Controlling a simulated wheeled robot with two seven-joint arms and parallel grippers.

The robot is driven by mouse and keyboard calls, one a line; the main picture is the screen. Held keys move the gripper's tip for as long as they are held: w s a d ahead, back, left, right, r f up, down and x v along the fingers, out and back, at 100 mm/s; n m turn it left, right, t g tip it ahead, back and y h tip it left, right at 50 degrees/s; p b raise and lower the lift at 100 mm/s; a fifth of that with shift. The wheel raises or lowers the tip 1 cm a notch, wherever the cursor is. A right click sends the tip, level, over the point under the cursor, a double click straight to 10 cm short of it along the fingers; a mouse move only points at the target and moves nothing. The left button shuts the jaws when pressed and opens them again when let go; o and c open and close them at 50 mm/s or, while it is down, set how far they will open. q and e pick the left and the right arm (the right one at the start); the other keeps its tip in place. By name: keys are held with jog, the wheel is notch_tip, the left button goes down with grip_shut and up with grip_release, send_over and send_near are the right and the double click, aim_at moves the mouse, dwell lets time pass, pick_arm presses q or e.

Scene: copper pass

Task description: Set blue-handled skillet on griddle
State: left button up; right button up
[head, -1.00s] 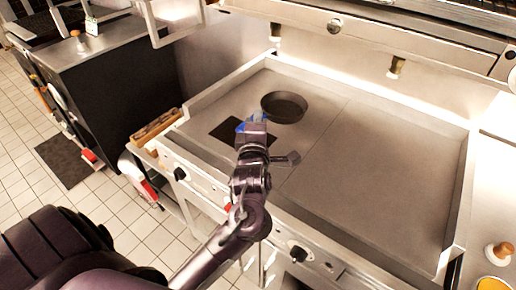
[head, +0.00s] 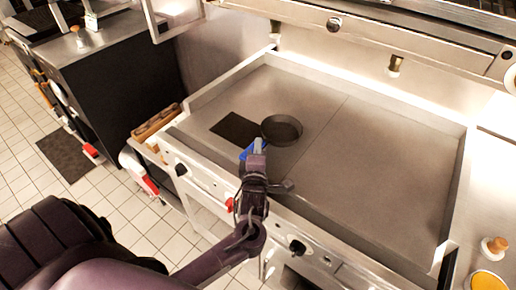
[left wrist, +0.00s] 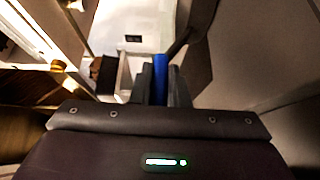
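The skillet (head: 282,130) is dark and round, with a blue handle (head: 246,152) pointing toward the front. Its pan is over the left part of the flat grey griddle (head: 390,150), just right of a dark square patch (head: 236,128). I cannot tell whether the pan touches the surface. My left gripper (head: 257,148) is at the handle, near the griddle's front edge. In the left wrist view the blue handle (left wrist: 160,72) sits between the fingers, which look closed on it. The fingers partly hide the handle. My right gripper is not in view.
Raised metal walls (head: 225,80) edge the griddle at left, back and right. A front panel with knobs (head: 298,246) runs below it. A wooden-edged container (head: 156,122) stands at left. The right half of the griddle is clear.

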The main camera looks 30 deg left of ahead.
pick_arm(q)
jog(key=o, duration=0.5)
jog(key=shift+f, duration=0.1)
jog(key=shift+c, duration=0.2)
jog(key=shift+s+d+f, duration=0.1)
jog(key=shift+s+d, duration=0.2)
jog(key=shift+s, duration=0.2)
jog(key=b+v, duration=0.2)
jog(key=v, duration=0.7)
jog(key=shift+s+d+b, duration=0.1)
jog(key=shift+s+b, duration=0.2)
jog(key=shift+b, duration=0.05)
jog(key=shift+s+d+r, duration=0.2)
jog(key=shift+s+d, duration=0.1)
jog(key=shift+s, duration=0.3)
